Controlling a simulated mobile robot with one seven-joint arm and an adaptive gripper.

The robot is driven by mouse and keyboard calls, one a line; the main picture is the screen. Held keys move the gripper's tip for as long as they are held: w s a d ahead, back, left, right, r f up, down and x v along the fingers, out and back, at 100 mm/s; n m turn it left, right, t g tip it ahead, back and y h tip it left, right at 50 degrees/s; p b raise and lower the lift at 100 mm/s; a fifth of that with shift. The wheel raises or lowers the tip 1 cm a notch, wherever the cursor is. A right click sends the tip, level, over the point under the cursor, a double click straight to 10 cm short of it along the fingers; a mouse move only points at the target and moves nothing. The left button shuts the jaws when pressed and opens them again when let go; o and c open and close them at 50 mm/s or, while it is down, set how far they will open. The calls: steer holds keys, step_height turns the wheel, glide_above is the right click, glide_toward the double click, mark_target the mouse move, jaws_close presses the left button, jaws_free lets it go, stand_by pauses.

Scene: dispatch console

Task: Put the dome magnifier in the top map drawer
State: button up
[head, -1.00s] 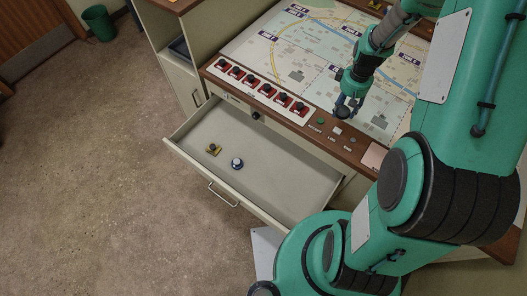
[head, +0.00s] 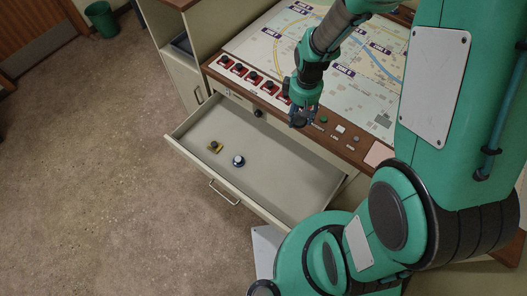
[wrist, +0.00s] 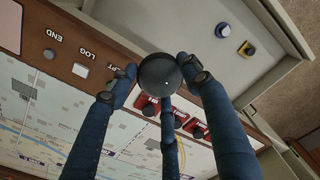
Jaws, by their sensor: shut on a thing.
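My gripper (head: 300,118) is shut on the dome magnifier, a dark round thing (wrist: 160,74) between the blue fingers in the wrist view. In the head view the fingers hide the magnifier. The gripper is above the console's front edge, beside the red switches. The top map drawer (head: 290,170) is pulled open below and to the left of my gripper. It also shows at the top of the wrist view (wrist: 185,30).
In the drawer lie a yellow piece with a dark knob (head: 215,147) and a blue-and-white round piece (head: 238,161), both toward its left end. The drawer's right part is clear. A map panel (head: 350,60), red switches (head: 255,78) and small buttons (head: 340,129) cover the console top.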

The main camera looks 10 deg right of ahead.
steer(key=s+a+n+b, duration=0.1)
steer(key=s+a, duration=0.4)
steer(key=a, duration=0.2)
steer(key=s+a+n, duration=0.2)
steer(key=s+a, duration=0.3)
steer(key=a, duration=0.2)
glide_above(263, 185)
step_height(263, 185, down, 27)
stand_by(0.7)
steer(key=shift+f, duration=0.15)
steer(key=shift+f+b, duration=1.35)
steer(key=shift+f, duration=1.45)
steer(key=shift+f, duration=0.1)
steer(key=shift+f+b, duration=0.7)
steer(key=shift+f, duration=1.3)
steer(key=shift+f, duration=0.1)
